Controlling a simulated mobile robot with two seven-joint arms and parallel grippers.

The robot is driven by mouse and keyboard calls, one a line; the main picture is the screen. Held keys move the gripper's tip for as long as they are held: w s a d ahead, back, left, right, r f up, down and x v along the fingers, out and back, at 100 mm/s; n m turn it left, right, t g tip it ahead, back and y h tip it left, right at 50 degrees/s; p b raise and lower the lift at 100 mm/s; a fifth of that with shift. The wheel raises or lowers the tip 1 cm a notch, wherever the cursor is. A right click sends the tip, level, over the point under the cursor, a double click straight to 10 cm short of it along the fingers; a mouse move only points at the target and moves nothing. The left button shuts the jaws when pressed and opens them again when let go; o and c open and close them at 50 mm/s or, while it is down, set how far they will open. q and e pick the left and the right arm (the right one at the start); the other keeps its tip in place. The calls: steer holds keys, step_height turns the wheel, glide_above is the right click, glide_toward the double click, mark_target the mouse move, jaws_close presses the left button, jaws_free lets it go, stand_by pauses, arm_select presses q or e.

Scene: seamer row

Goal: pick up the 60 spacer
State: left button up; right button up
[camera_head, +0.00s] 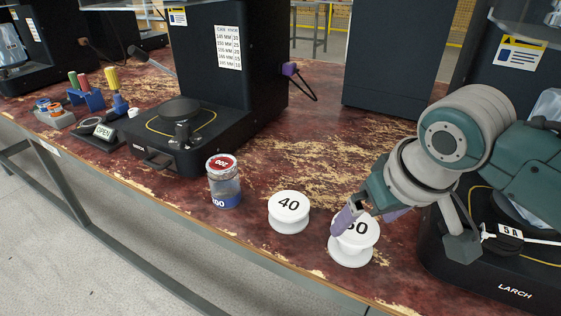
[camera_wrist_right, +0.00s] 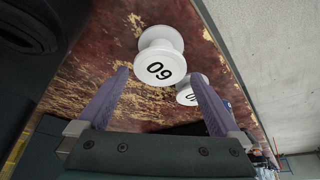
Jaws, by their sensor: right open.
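The 60 spacer (camera_head: 352,250) is a white spool with a black number on top, standing upright near the front edge of the table. It also shows in the right wrist view (camera_wrist_right: 160,58), beyond the fingertips. My right gripper (camera_head: 369,222) is open with purple fingers and hangs over the spacer, partly hiding its number. In the right wrist view its fingers (camera_wrist_right: 165,82) are spread wide, with nothing held between them. The 40 spacer (camera_head: 289,211) stands just to the left and is partly hidden by a finger in the right wrist view (camera_wrist_right: 190,92). My left gripper is not in view.
A jar with a red lid (camera_head: 223,182) stands left of the 40 spacer. A black seamer (camera_head: 185,135) stands behind it, and another black machine marked LARCH (camera_head: 500,285) is close on the right. The worn red tabletop (camera_head: 320,150) is clear behind the spacers.

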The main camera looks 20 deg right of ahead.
mark_target(358, 229)
steer(key=shift+x, duration=0.95)
steer(key=b+x, duration=0.3)
steer(key=x, duration=0.2)
steer(key=shift+f, duration=0.25)
steer(key=c, duration=1.1)
